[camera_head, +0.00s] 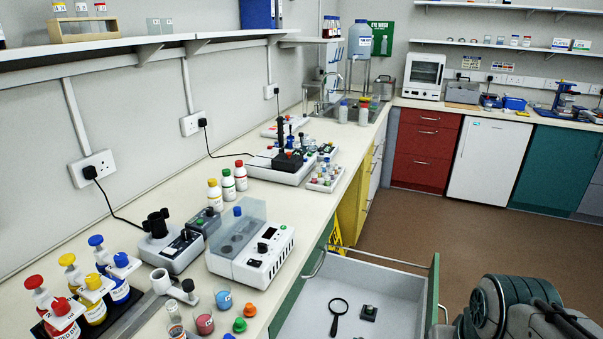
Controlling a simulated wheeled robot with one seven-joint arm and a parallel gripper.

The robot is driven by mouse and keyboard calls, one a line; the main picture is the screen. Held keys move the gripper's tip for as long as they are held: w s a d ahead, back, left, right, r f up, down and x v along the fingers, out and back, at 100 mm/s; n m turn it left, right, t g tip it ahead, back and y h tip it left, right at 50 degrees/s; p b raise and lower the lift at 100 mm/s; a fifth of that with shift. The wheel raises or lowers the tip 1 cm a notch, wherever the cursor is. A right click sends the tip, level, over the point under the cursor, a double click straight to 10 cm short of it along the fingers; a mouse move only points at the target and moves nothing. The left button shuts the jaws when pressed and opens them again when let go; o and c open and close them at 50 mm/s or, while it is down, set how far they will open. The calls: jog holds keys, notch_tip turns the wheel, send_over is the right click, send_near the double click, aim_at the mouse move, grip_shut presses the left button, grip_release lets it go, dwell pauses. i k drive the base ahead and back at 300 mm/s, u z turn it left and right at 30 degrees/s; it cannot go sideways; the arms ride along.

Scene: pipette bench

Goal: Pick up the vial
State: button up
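Several small vials (327,172) with coloured caps stand in a white tray (337,182) near the bench's front edge, in the middle of the head view. They are too small to tell apart well, and I cannot tell which one is the vial of the task. Parts of my arm show at the lower right, over the floor and well away from this tray. My gripper's fingers do not show.
An open drawer (392,295) holding a magnifying glass (336,314) juts out below the bench. White instruments (252,254), capped bottles (228,185), a bottle rack and small beakers (204,322) crowd the near bench.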

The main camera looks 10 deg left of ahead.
aim_at(171, 304)
jog(key=u, duration=0.4)
jog(key=i, duration=1)
jog(key=z, duration=0.05)
jog(key=k, duration=0.5)
jog(key=u, duration=3.3)
jog(key=k, duration=0.95)
jog(key=z, duration=0.95)
jog(key=i, duration=0.65)
jog(key=z, duration=0.05)
